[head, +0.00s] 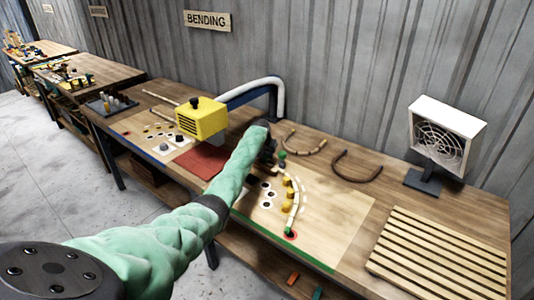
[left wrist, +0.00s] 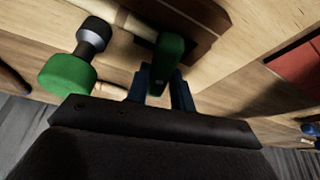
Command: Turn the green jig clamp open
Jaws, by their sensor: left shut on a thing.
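The green jig clamp (head: 282,155) stands at the far end of the curved row of yellow pegs on the jig board (head: 335,225). In the left wrist view its green lever (left wrist: 168,55) lies between the blue fingers of my left gripper (left wrist: 163,85), which is shut on it. A green knob on a dark post (left wrist: 70,73) is beside it. In the head view my left gripper (head: 268,152) is dark and partly hidden by my green-sleeved forearm. A pale rattan rod (head: 293,212) runs along the pegs to a red-marked end. My right gripper is not in view.
A yellow heater box (head: 202,118) with a white-blue hose stands left of my arm, near a red mat (head: 205,160). Two bent brown rods (head: 357,168) lie behind the board. A fan (head: 440,140) and a slatted rack (head: 440,255) are at the right.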

